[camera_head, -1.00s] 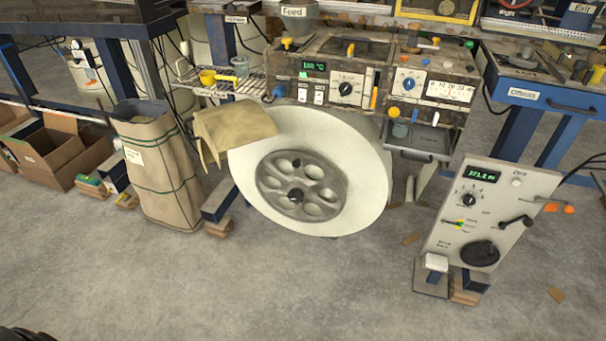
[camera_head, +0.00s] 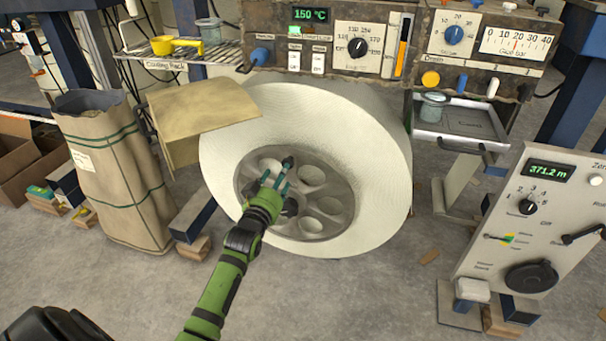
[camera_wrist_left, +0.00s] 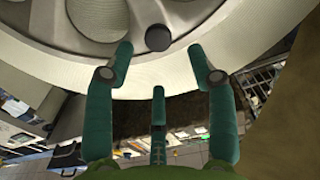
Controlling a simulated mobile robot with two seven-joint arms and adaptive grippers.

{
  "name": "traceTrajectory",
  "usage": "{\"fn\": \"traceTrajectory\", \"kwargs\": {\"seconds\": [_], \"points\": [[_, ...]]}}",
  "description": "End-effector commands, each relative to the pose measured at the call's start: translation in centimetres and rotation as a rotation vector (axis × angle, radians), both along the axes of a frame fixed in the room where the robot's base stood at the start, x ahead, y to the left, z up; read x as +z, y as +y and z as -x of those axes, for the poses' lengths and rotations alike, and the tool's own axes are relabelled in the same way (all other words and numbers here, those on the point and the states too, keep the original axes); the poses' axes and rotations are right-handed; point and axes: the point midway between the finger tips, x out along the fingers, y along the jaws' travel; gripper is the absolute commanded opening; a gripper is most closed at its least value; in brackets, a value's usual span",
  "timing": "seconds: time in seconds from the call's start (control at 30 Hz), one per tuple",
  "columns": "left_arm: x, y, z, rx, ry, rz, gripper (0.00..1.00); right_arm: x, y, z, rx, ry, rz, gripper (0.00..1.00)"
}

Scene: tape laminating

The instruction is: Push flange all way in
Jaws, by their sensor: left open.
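The flange (camera_head: 318,226) is a grey round plate with several round holes, set in the middle of a large white roll (camera_head: 375,170) under the machine. My left gripper (camera_head: 278,173) is in front of the flange's upper left part, its fingers pointing at it. In the left wrist view my left gripper (camera_wrist_left: 160,62) is open and empty, its green fingers spread below a dark round knob (camera_wrist_left: 158,38) on the flange (camera_wrist_left: 100,20). I cannot tell whether the fingers touch the flange. The flange's middle is partly hidden behind my arm. My right gripper is not in view.
A tan paper flap (camera_head: 200,112) hangs left of the roll, beside a paper sack (camera_head: 115,175). A control box (camera_head: 530,225) stands at the right. The machine panel (camera_head: 340,45) is above the roll, with a small tray (camera_head: 455,125) at its right.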

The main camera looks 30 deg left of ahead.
Motion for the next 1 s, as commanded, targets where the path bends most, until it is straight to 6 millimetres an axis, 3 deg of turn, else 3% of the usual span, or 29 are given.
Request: {"fn": "traceTrajectory", "kwargs": {"seconds": [0.3,0.7,0.73,0.8,0.87,1.0], "points": [[-0.1,1.0,-4.5,-0.001,0.001,-0.001,0.56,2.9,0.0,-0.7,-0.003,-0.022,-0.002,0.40],[0.0,1.3,-5.3,-0.001,0.002,-0.001,0.56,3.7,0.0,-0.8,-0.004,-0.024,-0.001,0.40],[0.0,1.3,-5.3,-0.001,0.002,-0.001,0.48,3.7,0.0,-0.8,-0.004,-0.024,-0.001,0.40],[-0.1,1.2,-5.3,-0.001,0.002,-0.001,0.20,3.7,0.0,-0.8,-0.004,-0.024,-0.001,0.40],[0.0,1.3,-5.3,-0.001,0.002,-0.001,0.00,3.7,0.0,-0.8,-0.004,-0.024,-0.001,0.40],[0.0,1.3,-5.3,0.000,0.000,-0.001,0.00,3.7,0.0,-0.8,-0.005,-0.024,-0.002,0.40]]}}
